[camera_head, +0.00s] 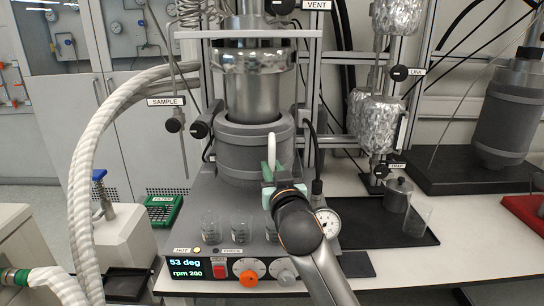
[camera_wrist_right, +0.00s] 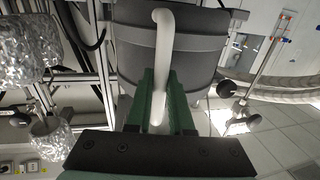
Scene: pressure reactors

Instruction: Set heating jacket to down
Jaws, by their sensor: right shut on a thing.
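The heating jacket (camera_head: 240,152) is a dark grey cylinder below the steel reactor vessel (camera_head: 250,90). The vessel's lower end goes down into the jacket's open top, and a stretch of bare steel shows between the jacket rim and the flange. A pale curved handle (camera_head: 271,148) stands on the jacket's front. My right gripper (camera_head: 268,174) is at this handle from the front, its green fingers shut on it. In the right wrist view the handle (camera_wrist_right: 163,45) runs down between the green fingers (camera_wrist_right: 158,95), with the jacket (camera_wrist_right: 195,50) behind. My left gripper is out of view.
Glass beakers (camera_head: 211,227) stand on the control base, whose display (camera_head: 187,268) reads 53 deg and rpm 200. A pressure gauge (camera_head: 328,222) is close to my right arm. A thick white hose (camera_head: 85,175) curves at left. A black tray (camera_head: 375,222) lies at right.

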